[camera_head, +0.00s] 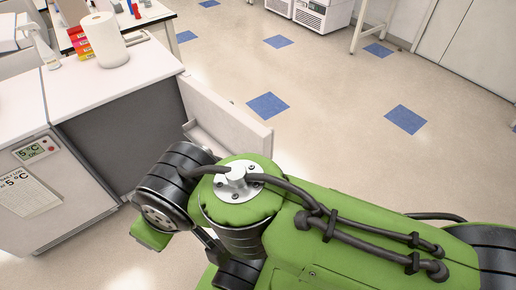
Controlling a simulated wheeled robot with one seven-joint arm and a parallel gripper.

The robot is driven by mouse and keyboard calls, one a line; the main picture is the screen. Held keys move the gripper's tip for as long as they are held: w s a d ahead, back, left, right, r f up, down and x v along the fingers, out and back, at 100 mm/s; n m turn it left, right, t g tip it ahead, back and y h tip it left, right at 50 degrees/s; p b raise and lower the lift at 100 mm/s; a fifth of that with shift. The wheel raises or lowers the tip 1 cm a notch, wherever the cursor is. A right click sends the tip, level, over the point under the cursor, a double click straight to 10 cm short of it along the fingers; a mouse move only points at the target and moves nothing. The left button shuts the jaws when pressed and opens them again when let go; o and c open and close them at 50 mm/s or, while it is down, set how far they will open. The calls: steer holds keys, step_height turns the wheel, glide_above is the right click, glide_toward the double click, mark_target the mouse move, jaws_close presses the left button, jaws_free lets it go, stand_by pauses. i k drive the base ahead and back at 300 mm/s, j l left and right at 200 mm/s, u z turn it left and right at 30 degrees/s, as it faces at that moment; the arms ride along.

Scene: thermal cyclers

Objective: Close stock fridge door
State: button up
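An open white door (236,122) stands out from the right end of a low white-topped unit at the left. A ledge shows low on its inner face. The front of the unit beside it is a dark grey area (125,130), which looks like the fridge's opening; I cannot see inside it. My green and black arm crosses from the lower right, and its wrist is close to the lower edge of the door in the picture. I cannot tell whether they touch. My gripper's fingers are hidden below the wrist or out of frame.
A white front with a 5 °C display (36,151) and a paper log (27,190) adjoins at the left. A paper roll (105,40) stands on the white top. The floor (330,110) beyond the door is clear. White cabinets (470,45) stand at the far right.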

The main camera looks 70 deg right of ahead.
mark_target(214, 124)
steer(key=k+l, duration=0.2)
steer(key=l, duration=0.15)
steer(key=k+l, duration=0.15)
steer(key=l, duration=0.2)
steer(key=k+l, duration=0.2)
steer(key=l, duration=0.2)
steer(key=k+l, duration=0.2)
steer(key=l, duration=0.15)
steer(key=k+l, duration=0.15)
steer(key=l, duration=0.2)
steer(key=k+l, duration=0.2)
steer(key=l, duration=1.35)
steer(key=i+j+u, duration=0.4)
steer(key=i+u, duration=0.35)
